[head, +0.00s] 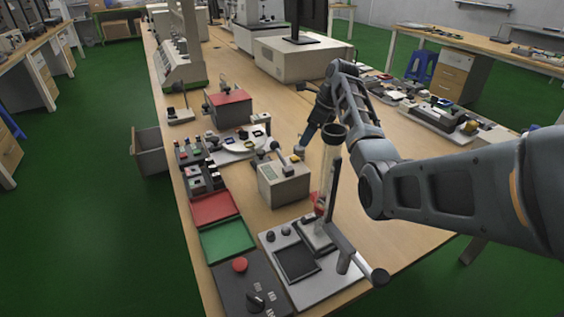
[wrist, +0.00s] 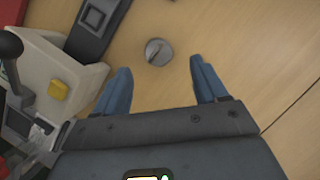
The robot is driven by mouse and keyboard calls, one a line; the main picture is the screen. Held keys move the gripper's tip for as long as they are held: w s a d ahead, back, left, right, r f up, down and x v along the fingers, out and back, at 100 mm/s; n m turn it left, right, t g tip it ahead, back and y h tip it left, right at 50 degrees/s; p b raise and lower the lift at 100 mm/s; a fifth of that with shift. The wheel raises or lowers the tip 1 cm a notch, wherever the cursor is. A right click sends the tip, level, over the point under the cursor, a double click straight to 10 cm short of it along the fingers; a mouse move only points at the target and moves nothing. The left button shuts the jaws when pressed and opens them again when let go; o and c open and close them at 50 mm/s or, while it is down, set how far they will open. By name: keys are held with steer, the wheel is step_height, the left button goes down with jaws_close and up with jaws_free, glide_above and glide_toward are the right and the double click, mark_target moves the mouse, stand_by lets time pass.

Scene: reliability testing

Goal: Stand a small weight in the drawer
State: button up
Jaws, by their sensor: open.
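A small round grey metal weight (wrist: 158,52) lies on the wooden bench top in the wrist view. My gripper (wrist: 160,70) is open and empty, its two blue fingers apart, with the weight centred just beyond the fingertips. In the head view my gripper (head: 308,136) points down at the bench behind a beige box, and a small grey object beside it (head: 299,150) looks like the weight. A grey drawer (head: 150,160) stands pulled out from the bench's left side. I cannot make out its inside clearly.
The beige box (head: 284,186) with a yellow button (wrist: 58,90) stands close to my gripper. A clear tube stand (head: 329,175) rises in front of my arm. Red (head: 213,207) and green (head: 227,239) trays line the left edge. Bare bench lies right of the weight.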

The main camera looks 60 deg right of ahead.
mark_target(301, 147)
steer(key=x, duration=0.7)
steer(key=shift+w+a+f, duration=0.1)
steer(key=shift+f, duration=0.05)
steer(key=shift+c, duration=0.4)
jaws_close()
